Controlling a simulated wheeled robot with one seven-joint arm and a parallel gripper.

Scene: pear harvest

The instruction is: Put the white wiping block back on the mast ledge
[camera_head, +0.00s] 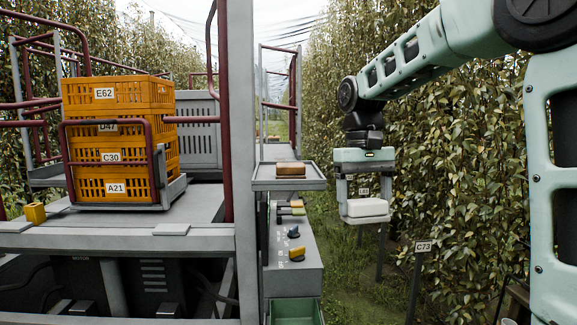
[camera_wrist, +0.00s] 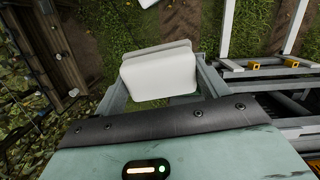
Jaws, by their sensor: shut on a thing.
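The white wiping block (camera_head: 365,208) is held between the fingers of my gripper (camera_head: 363,200), which hangs pointing down in open air right of the mast. In the wrist view the white block (camera_wrist: 160,70) sits between the two grey fingers of my gripper (camera_wrist: 163,92). The mast ledge (camera_head: 290,184) is a grey shallow tray left of my gripper, at a slightly higher level in the picture than the block. A brown block (camera_head: 290,169) lies on the ledge. The held block and the ledge are apart.
A control box (camera_head: 295,245) with knobs is below the ledge, with a green drawer (camera_head: 295,312) under it. Orange crates (camera_head: 120,135) are stacked on the platform at left. Pear foliage (camera_head: 470,150) and a C73 post (camera_head: 422,247) are at right.

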